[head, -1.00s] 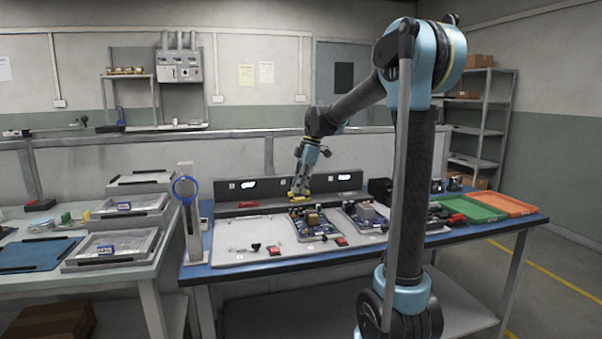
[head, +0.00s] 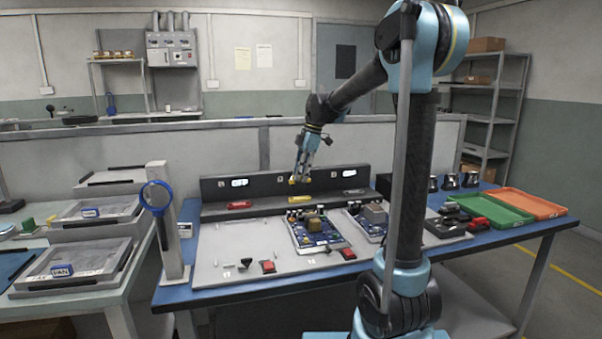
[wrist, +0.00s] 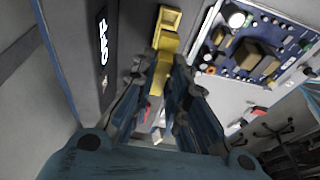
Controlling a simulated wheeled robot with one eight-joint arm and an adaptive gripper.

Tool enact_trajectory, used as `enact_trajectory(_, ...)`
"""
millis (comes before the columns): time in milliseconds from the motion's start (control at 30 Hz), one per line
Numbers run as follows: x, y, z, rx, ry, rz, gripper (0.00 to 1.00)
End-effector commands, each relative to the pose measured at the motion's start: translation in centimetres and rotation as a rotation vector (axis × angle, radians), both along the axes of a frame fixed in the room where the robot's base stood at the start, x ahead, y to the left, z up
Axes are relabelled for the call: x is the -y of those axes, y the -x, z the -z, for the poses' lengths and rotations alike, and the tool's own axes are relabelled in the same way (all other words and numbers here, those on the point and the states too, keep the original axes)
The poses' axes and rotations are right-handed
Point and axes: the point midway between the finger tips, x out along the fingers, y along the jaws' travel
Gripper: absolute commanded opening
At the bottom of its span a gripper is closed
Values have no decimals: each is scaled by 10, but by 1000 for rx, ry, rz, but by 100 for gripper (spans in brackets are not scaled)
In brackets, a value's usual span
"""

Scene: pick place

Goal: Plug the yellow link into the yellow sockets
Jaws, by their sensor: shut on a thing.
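My gripper (head: 300,179) is shut on the yellow link and holds it in the air just above the dark ledge (head: 270,205) at the back of the blue bench. Small yellow ends of the link (head: 307,180) show at the fingertips. In the wrist view the yellow link (wrist: 168,45) sits between the fingers (wrist: 160,75), its far end square and frame-like. Another yellow piece (head: 298,199) lies on the ledge below the gripper. I cannot make out the yellow sockets for certain.
A blue circuit board (head: 317,229) lies on the grey panel (head: 225,262), with another board (head: 370,219) to its right. A red piece (head: 239,204) is on the ledge. A blue ring on a post (head: 157,197) stands left; green (head: 497,208) and orange (head: 535,203) trays are right.

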Motion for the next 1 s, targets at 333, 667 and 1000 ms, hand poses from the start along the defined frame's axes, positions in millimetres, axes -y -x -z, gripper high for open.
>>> enact_trajectory(333, -3, 1, 27, 0, 0, -4, 0)
enact_trajectory(667, -3, 1, 40, 0, 0, -4, 0)
enact_trajectory(1000, -3, 1, 41, 0, 0, -4, 0)
